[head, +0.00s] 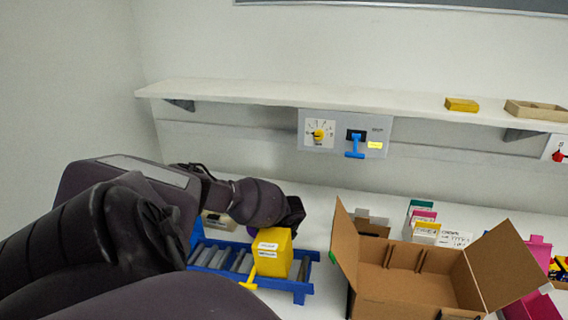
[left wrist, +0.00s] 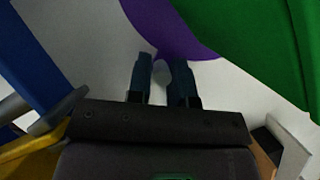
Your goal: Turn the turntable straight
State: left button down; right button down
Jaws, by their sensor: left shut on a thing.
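A purple disc (left wrist: 170,25), which looks like the turntable, shows at the top of the left wrist view, with part of its round edge visible. That part seems to belong to the turntable. A large green thing (left wrist: 255,35) covers the right of the disc. In the head view my left arm hides most of the disc. My right gripper is not in view.
A blue roller conveyor (head: 303,289) with a yellow box (head: 272,258) stands beside my left gripper. An open cardboard box (head: 405,285) stands to the right. A shelf (head: 330,98) runs above, with a grey switch panel (head: 345,134) below it.

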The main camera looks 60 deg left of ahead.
pick_arm(q)
jog(key=shift+s+f, duration=0.15)
jog(key=shift+s, duration=0.15)
jog(key=c, duration=1.1)
grip_release()
jog(key=shift+a, duration=0.1)
jog(key=shift+w, duration=0.1)
jog(key=shift+d+r, duration=0.2)
jog(key=shift+r, duration=0.4)
jog(key=v, duration=0.9)
jog(key=shift+d+r+p, duration=0.15)
jog(key=shift+r+p, duration=0.15)
jog(key=shift+p, duration=0.1)
